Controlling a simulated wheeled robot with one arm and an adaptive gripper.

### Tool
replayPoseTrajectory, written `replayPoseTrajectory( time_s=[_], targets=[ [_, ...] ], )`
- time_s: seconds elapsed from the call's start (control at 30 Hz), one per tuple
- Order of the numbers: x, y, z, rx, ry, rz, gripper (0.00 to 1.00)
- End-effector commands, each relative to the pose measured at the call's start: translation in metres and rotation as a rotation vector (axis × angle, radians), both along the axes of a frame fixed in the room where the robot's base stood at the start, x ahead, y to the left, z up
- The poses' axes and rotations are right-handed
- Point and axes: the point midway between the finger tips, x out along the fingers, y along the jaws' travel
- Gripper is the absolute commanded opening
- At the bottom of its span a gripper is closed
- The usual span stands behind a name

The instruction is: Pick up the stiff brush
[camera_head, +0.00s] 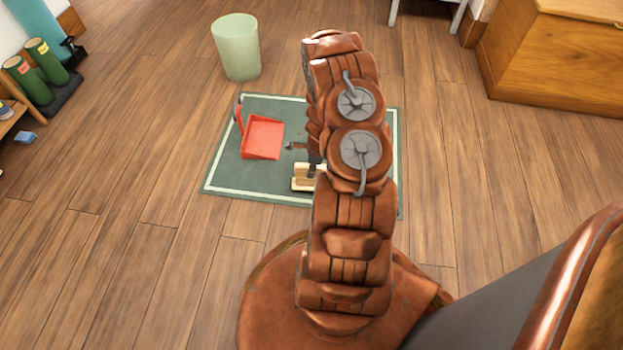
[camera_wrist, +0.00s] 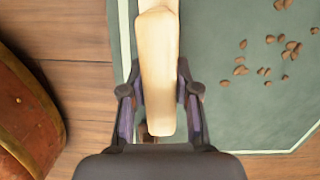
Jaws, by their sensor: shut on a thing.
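The stiff brush (camera_wrist: 157,60) has a pale wooden body that runs lengthwise through the wrist view. My gripper (camera_wrist: 160,88) is shut on it, with one dark finger against each side. A bit of brown, perhaps bristles, shows by its near end. In the head view the brush (camera_head: 301,178) is a cream block low over or on the green mat, partly hidden by my arm. I cannot tell whether it touches the mat.
The green mat (camera_head: 225,172) with a pale border lies on the wood floor. Several brown crumbs (camera_wrist: 284,47) lie on it. A red dustpan (camera_head: 263,138) sits left of my arm. A pale green bin (camera_head: 237,47) stands behind. A wooden chest (camera_head: 556,52) is at back right.

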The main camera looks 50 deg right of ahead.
Motion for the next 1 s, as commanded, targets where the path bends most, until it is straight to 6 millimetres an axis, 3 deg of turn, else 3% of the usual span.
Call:
replayPoseTrajectory(
  time_s=[0.5,0.67,0.8,1.0],
  targets=[
    [0.0,0.0,0.002,0.0,0.0,0.0,0.0],
    [0.0,0.0,0.016,-0.001,0.001,0.0,0.0],
    [0.0,-0.001,0.044,-0.002,-0.001,0.0,0.0],
    [-0.01,0.012,0.039,-0.002,-0.002,-0.003,0.0]
  ],
)
